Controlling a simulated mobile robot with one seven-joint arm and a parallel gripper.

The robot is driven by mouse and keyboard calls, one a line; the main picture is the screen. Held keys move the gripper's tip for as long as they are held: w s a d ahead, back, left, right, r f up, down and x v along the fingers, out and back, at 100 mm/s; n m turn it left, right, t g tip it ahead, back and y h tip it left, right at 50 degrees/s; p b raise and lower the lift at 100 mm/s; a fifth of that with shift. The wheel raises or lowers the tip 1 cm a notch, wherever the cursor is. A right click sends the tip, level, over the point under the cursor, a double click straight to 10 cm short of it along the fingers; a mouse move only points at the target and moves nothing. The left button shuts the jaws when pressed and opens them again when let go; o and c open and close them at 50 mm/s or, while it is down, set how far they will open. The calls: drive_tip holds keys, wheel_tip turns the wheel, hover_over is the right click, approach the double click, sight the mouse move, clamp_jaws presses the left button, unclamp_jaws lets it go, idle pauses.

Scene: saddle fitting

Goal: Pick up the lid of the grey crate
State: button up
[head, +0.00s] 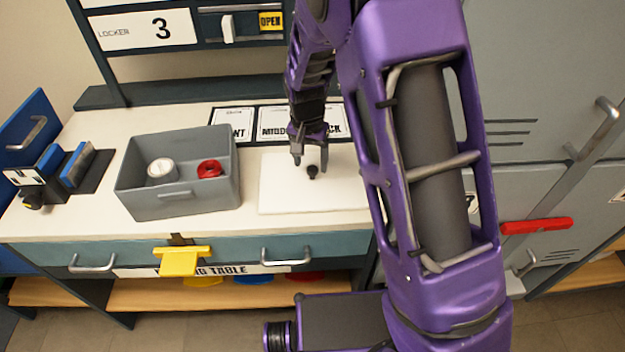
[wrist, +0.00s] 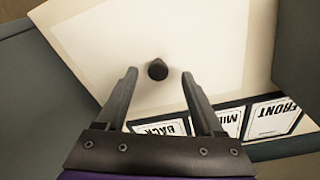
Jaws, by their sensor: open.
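The grey crate (head: 165,200) stands open on the table, left of my gripper. A flat white panel, seemingly the lid (head: 282,190), lies on the table to its right. A small dark knob (head: 313,172) stands up from the panel. The panel (wrist: 105,40) and knob (wrist: 157,69) also show in the wrist view. My gripper (head: 310,161) is open above the panel and points down. In the wrist view the knob lies between the two fingertips (wrist: 160,75), with a gap on each side. My arm hides the panel's right end in the head view.
A white roll (head: 161,169) and a red ring-shaped thing (head: 210,168) lie in the crate. Labelled cards (head: 285,123) lie behind the panel. A blue and black fixture (head: 62,172) stands at left. A yellow piece (head: 181,260) juts from the table front.

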sight(312, 168)
drive_tip(key=f, duration=0.4)
drive_tip(key=shift+w+d, duration=0.25)
drive_tip(key=shift+w, duration=0.1)
drive_tip(key=shift+r, duration=0.1)
clamp_jaws()
